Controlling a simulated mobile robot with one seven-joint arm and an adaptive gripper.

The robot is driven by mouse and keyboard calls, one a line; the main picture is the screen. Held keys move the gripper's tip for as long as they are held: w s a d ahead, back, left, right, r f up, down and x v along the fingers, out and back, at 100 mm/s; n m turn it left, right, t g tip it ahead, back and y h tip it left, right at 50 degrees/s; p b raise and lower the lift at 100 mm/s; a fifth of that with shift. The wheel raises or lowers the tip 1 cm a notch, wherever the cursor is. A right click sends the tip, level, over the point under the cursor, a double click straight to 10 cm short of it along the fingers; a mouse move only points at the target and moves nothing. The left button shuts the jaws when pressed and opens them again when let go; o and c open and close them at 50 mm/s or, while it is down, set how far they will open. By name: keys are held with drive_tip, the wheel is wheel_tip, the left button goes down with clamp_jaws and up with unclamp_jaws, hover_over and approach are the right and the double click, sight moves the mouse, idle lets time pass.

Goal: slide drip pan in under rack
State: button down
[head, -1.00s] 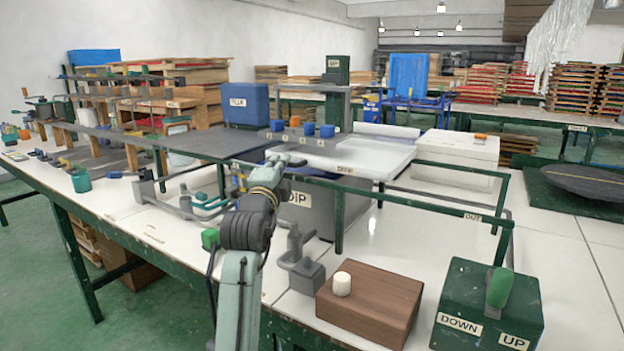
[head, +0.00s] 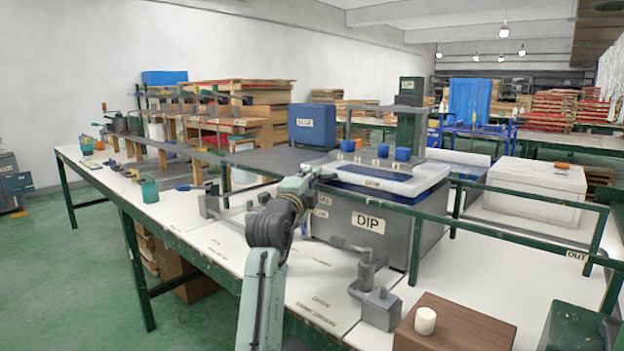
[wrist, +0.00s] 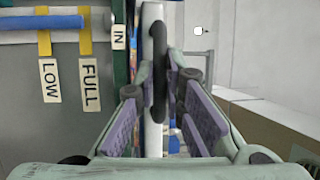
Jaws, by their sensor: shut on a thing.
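The drip pan (head: 412,186) is a white shallow tray labelled DRIP. It lies over the grey tank marked DIP (head: 395,228) in the head view. The rack (head: 385,126), a grey bar by a green column, stands above and behind it, with several blue blocks near the pan's far side. My gripper (head: 322,172) is at the pan's near left corner. In the wrist view my gripper (wrist: 163,85) is shut on a dark handle (wrist: 158,45) beside the pan's white edge (wrist: 152,140). My fingers partly hide the handle; how far the pan lies under the rack is unclear.
Green rails (head: 480,190) run along the near and right sides of the tank. A grey pipe with a valve block (head: 380,308) and a brown wooden block (head: 460,328) stand in front. A white chest (head: 537,188) stands right.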

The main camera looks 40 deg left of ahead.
drive_tip(key=c, duration=1.9)
unclamp_jaws()
drive_tip(key=shift+a, duration=0.3)
drive_tip(key=shift+c, duration=0.2)
drive_tip(key=shift+d, duration=0.1)
drive_tip(key=v, duration=1.2)
